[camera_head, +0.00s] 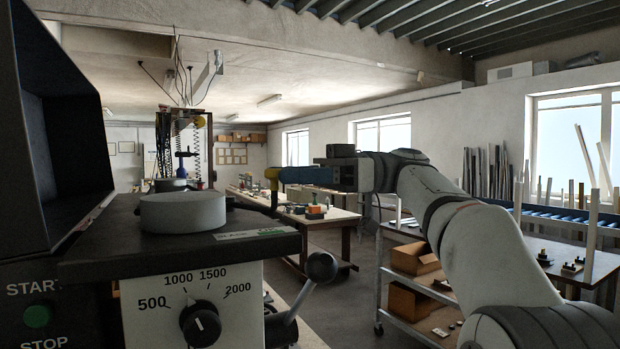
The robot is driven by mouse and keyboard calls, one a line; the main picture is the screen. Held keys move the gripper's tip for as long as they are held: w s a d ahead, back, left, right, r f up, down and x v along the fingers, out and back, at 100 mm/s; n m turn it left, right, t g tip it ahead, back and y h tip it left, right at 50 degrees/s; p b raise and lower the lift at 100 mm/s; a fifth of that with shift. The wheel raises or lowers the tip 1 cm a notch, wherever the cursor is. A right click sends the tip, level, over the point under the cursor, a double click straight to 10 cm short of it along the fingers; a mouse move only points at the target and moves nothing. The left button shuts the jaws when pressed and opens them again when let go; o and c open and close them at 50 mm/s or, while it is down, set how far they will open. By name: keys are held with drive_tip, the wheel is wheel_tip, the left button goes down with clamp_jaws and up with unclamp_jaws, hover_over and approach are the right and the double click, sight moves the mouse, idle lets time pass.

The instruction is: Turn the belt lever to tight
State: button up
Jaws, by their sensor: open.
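A lever with a dark ball knob (322,266) sticks out at the right side of the machine in the foreground, slanting up and to the right. A label strip (250,233) on the machine's top edge just above is white at the left and green at the right; its small lettering is hard to read.
The machine's front has a speed dial (200,323) and a green start button (37,316). A grey round disc (183,211) sits on its top. A shelf cart (415,285) stands at the right, and workbenches are behind. Bare floor shows between.

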drive_tip(key=shift+b+v, duration=2.4)
drive_tip(key=shift+b, duration=1.1)
drive_tip(key=shift+f, duration=0.1)
